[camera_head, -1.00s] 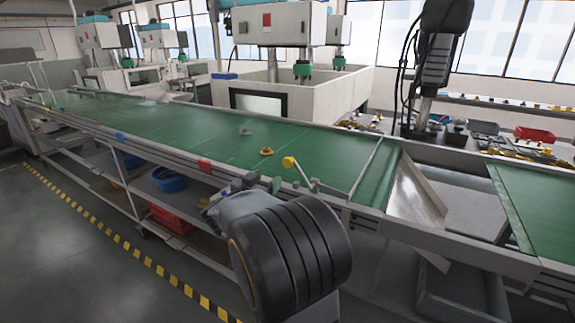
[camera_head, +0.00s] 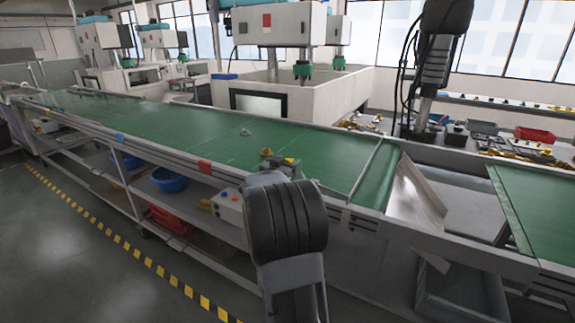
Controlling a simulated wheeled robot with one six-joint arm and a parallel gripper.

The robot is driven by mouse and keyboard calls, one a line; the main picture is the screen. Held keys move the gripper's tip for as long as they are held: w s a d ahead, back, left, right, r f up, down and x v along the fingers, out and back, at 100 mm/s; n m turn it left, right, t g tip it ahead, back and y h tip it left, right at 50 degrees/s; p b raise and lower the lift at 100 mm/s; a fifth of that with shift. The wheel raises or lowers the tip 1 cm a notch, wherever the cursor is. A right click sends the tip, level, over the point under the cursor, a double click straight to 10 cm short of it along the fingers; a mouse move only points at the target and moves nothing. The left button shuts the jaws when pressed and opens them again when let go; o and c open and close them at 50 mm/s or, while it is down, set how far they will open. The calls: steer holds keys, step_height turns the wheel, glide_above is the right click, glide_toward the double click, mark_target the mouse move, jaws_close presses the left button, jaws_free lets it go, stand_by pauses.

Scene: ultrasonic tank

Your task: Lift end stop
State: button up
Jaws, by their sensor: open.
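The end stop is a thin pale bar (camera_head: 368,168) lying across the green belt near its right end. My gripper (camera_head: 277,164) is at the belt's near edge beside the knob, mostly hidden behind my dark, ribbed wrist. It is open. I cannot tell whether a finger touches the knob, and most of the lever is hidden.
A small grey part (camera_head: 246,132) and a yellowish part (camera_head: 266,153) lie on the green belt (camera_head: 190,130). A metal chute (camera_head: 415,195) slopes down past the belt's end. A control box (camera_head: 229,205) sits below the near rail. White tank machines stand behind.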

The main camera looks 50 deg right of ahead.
steer(key=shift+c, duration=0.5)
jaws_close()
